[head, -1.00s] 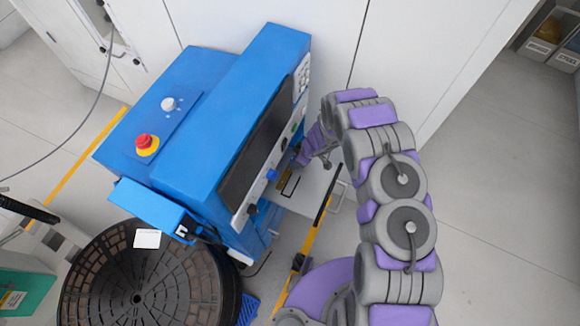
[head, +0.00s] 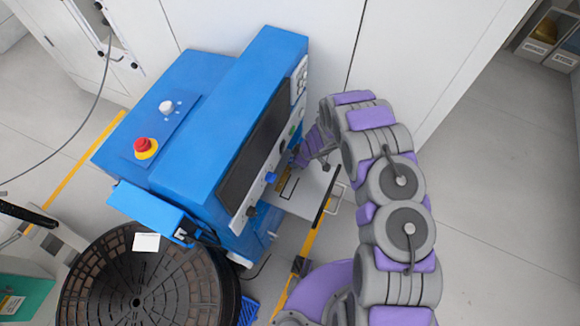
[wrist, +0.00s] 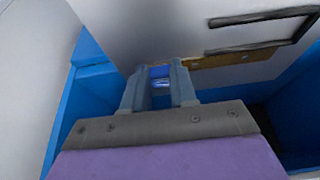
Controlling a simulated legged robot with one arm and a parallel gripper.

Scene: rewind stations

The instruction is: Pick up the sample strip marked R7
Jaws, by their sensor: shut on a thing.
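My gripper (wrist: 160,75) is shut in the wrist view on a small blue piece with a pale mark (wrist: 160,83), which seems to be part of the sample strip. A tan strip with small dark dots (wrist: 230,58) runs right from beside the fingertips, over a black outline (wrist: 270,32) on a pale surface. I cannot tell whether the tan and blue parts are one piece, and no R7 is readable. In the head view my gripper (head: 304,156) is at the pale shelf on the front of the blue machine; its fingertips are mostly hidden.
The blue machine (head: 225,130) with a dark screen and a red stop button (head: 145,148) stands close left of my arm. A large dark reel (head: 140,290) is at lower left. White cabinets (head: 420,50) stand behind. The floor at right (head: 500,200) is clear.

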